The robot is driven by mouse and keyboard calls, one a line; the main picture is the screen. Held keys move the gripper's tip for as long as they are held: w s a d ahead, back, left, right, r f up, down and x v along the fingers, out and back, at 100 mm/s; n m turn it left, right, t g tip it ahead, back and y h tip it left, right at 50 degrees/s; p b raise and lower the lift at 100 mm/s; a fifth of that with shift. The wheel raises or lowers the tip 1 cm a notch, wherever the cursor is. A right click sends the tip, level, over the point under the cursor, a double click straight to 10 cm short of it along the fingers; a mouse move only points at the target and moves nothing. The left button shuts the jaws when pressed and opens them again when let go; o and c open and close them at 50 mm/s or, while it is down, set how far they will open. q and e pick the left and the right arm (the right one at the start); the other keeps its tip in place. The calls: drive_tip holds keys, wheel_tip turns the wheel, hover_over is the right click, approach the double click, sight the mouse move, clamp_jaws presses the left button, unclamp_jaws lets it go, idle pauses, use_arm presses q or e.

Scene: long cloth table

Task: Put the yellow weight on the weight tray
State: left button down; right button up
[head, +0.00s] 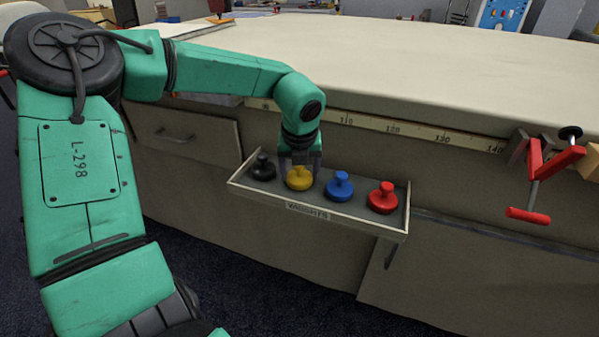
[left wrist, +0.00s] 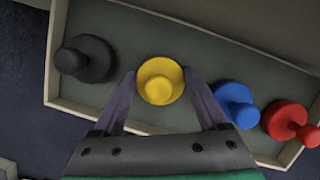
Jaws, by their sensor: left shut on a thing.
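The yellow weight (head: 299,179) is in the weight tray (head: 320,213), between the black weight (head: 262,167) and the blue weight (head: 340,186). My left gripper (head: 300,165) reaches down over the yellow weight. In the left wrist view, the fingers of my left gripper (left wrist: 160,100) are on both sides of the yellow weight (left wrist: 160,80) and shut on it. Whether its base touches the tray floor cannot be told. The tray's rim also shows in the left wrist view (left wrist: 52,55). My right gripper is not in view.
A red weight (head: 384,197) stands at the tray's right end. The tray sticks out from the front of the long table (head: 420,75), below a measuring tape (head: 400,131). A red clamp (head: 535,180) hangs at the table edge on the right.

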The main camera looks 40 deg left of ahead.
use_arm(q)
unclamp_jaws()
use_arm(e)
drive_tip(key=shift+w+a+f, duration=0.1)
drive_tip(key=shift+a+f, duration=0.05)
use_arm(q)
drive_tip(key=shift+r, duration=0.45)
drive_tip(key=p+v, duration=0.2)
drive_tip(key=v, duration=0.9)
drive_tip(key=shift+d, duration=0.15)
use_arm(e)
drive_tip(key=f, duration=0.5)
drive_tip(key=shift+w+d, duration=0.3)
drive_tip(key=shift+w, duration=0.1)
